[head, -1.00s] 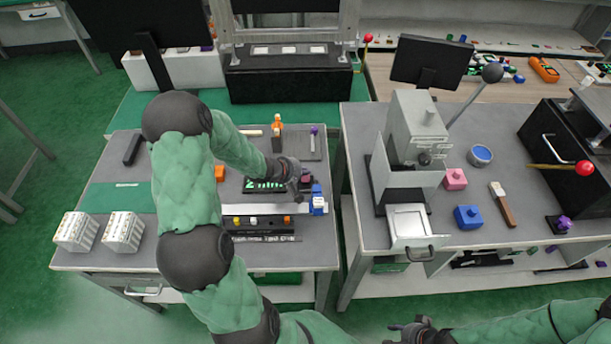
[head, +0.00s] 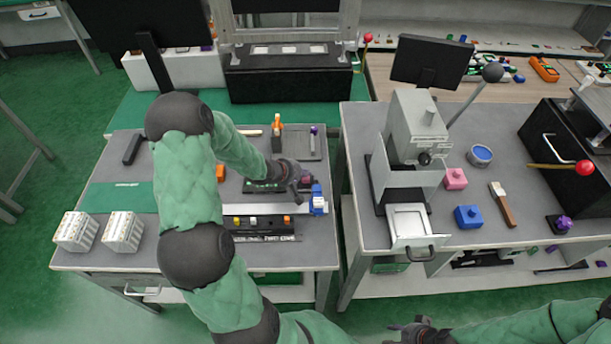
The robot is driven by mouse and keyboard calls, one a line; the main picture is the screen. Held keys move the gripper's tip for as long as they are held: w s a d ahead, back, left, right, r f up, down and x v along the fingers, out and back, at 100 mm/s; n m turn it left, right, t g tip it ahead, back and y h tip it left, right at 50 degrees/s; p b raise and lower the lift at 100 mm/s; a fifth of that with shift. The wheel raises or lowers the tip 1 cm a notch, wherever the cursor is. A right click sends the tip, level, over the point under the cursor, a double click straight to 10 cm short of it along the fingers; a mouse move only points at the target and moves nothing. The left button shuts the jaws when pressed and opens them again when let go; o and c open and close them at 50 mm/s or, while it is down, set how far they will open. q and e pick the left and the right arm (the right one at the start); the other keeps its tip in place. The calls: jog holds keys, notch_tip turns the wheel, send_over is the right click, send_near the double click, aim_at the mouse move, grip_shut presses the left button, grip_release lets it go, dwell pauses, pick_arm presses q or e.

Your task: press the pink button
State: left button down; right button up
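A small dark-pink button (head: 307,179) shows at the right end of a low black fixture (head: 252,187) on the left table. My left gripper (head: 296,184) is right beside it, over the right part of the fixture, and hides some of it. I cannot tell whether the gripper touches the button, or whether its dark fingers are open or shut. A pink block with a knob (head: 455,180) stands on the right table, apart from both grippers. My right gripper (head: 408,331) is at the bottom edge, partly cut off, its fingers unclear.
A blue-and-white part (head: 318,203) stands close to the right of my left gripper. A black strip with coloured buttons (head: 262,223) lies in front. An orange-topped part (head: 277,127) stands behind. The right table holds a grey press (head: 415,125) and a blue block (head: 468,217).

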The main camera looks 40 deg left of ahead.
aim_at(304, 178)
dwell(0.4)
pick_arm(q)
jog(key=shift+r+p, duration=0.8)
jog(key=shift+p, duration=0.55)
jog(key=shift+r, duration=0.1)
notch_tip(304, 178, up, 5)
jog(key=p, duration=0.6)
